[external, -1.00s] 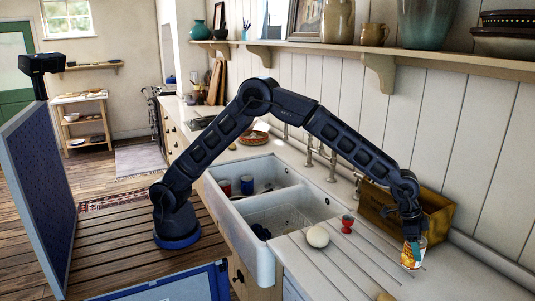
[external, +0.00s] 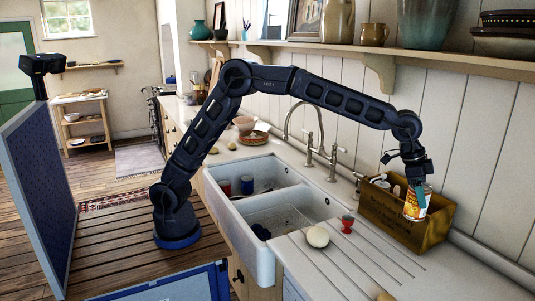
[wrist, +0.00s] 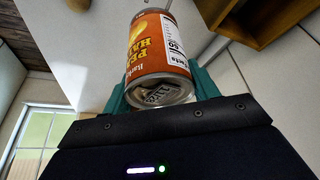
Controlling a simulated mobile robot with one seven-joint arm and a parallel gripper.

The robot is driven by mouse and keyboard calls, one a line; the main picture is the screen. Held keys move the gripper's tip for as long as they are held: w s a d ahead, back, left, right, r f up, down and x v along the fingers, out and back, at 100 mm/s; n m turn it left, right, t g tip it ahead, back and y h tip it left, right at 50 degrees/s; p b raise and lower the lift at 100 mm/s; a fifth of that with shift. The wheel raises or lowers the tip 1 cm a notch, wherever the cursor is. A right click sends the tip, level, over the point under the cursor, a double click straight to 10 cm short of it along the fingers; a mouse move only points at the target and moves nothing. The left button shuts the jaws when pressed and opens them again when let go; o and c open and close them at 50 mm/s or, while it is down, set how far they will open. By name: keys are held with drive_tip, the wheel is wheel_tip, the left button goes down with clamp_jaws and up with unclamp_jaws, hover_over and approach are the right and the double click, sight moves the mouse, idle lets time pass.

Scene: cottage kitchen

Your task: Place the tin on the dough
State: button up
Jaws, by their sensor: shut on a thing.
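The tin (external: 414,207) has an orange and white label. My gripper (external: 421,190) is shut on it and holds it raised in front of the wooden box at the right of the counter. In the wrist view the tin (wrist: 158,45) sits between the teal fingers, with its metal end towards the camera. A pale round lump (external: 317,237), which looks like the dough, lies on the ribbed drainboard, left of the tin and apart from it.
A red egg cup (external: 347,224) stands just right of the pale lump. The wooden box (external: 434,235) holds light-coloured items and is against the wall. The white double sink (external: 262,268) is to the left, with a tall tap (external: 321,150) behind. A shelf (external: 400,58) runs above.

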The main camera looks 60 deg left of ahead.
drive_tip(key=s+a+r+n, duration=0.1)
drive_tip(key=s+a+r, duration=0.2)
drive_tip(key=a, duration=0.5)
drive_tip(key=s+a+r, duration=0.3)
drive_tip(key=a, duration=0.4)
drive_tip(key=s+a+f+n, duration=0.1)
drive_tip(key=s+a+f, duration=0.1)
drive_tip(key=s+a, duration=0.8)
drive_tip(key=shift+t, duration=0.4)
wheel_tip(320, 180, down, 19)
drive_tip(key=shift+w+a+f, duration=0.1)
drive_tip(key=shift+w, duration=0.05)
drive_tip(key=shift+f, duration=0.1)
drive_tip(key=o, duration=1.2)
